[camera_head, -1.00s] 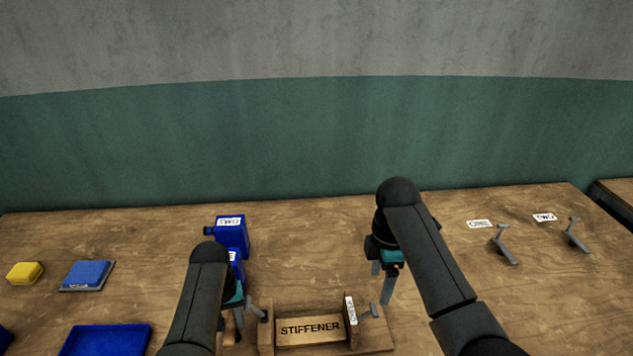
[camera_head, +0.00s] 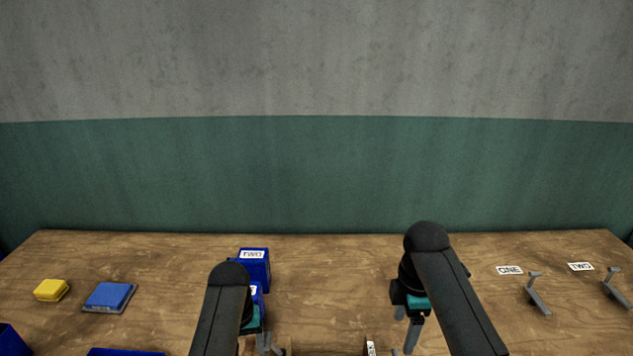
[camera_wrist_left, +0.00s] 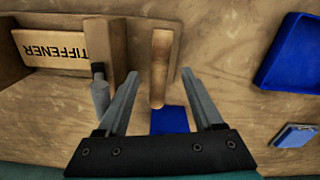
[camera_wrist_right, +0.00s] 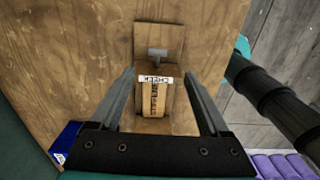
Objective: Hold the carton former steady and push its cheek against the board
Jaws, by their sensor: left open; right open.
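The wooden carton former (camera_wrist_left: 88,15) shows in the left wrist view, with the board (camera_wrist_left: 55,50) marked STIFFENER lying in it. A round wooden handle (camera_wrist_left: 160,60) stands beside it, between the spread fingers of my open left gripper (camera_wrist_left: 160,74); the fingers do not appear to touch it. In the right wrist view, the cheek (camera_wrist_right: 154,79) carries a white label and has a grey T-shaped handle (camera_wrist_right: 157,53). My right gripper (camera_wrist_right: 158,74) is open above it, one finger on each side. In the head view the former is mostly cut off below the bottom edge.
Blue containers (camera_head: 254,267) labelled TWO stand behind the left gripper. A yellow block (camera_head: 51,290) and a blue pad (camera_head: 109,296) lie at left. Labels ONE (camera_head: 509,270) and TWO (camera_head: 580,266) lie at right beside grey handled pieces (camera_head: 537,297). The back table is mostly clear.

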